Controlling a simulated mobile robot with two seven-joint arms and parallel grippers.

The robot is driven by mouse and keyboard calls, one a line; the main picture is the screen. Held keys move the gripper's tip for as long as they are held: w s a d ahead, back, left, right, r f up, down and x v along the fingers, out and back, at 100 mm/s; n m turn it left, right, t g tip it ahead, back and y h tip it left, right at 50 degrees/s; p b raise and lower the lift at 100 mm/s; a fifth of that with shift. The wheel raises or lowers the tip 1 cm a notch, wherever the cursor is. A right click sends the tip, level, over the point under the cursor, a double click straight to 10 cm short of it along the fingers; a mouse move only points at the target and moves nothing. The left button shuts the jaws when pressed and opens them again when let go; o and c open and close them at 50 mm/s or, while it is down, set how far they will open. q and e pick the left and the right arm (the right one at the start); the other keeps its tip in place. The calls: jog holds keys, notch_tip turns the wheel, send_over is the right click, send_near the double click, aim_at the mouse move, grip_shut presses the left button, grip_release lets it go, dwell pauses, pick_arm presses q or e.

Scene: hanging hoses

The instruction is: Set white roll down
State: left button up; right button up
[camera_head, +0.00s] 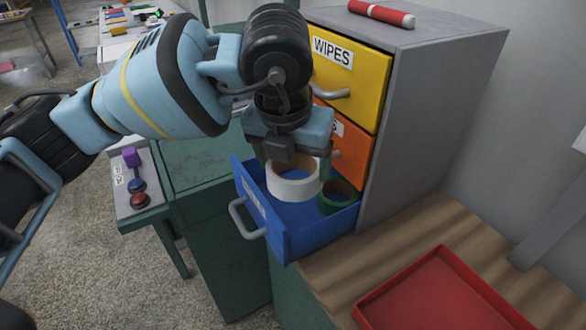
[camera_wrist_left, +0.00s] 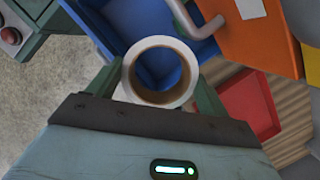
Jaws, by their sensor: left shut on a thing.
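The white roll (camera_head: 293,183) is a wide ring with a brown inner core. My left gripper (camera_head: 292,160) comes down from above and is shut on it, over the open blue drawer (camera_head: 278,243). In the left wrist view the white roll (camera_wrist_left: 160,72) sits between the two green fingers, with the blue drawer (camera_wrist_left: 118,22) behind it. I cannot tell whether the roll touches the drawer floor. A green roll (camera_head: 337,196) lies inside the drawer, to the right of the white roll. My right gripper is not in view.
The grey cabinet (camera_head: 432,105) also has a yellow drawer (camera_head: 362,88) and an orange drawer (camera_head: 352,150), both shut, above the blue one. A red tray (camera_head: 440,297) lies on the wooden top at right. A red cylinder (camera_head: 381,13) lies on the cabinet.

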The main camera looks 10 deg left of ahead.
aim_at(292, 168)
pick_arm(q)
jog(key=shift+f, duration=1.1)
jog(key=shift+f, duration=0.35)
jog(key=shift+f, duration=0.25)
jog(key=o, duration=1)
jog(key=shift+r, duration=0.1)
jog(key=shift+r, duration=0.35)
jog(key=v, duration=1.2)
jog(key=shift+r+p, duration=0.2)
jog(key=shift+p, duration=0.1)
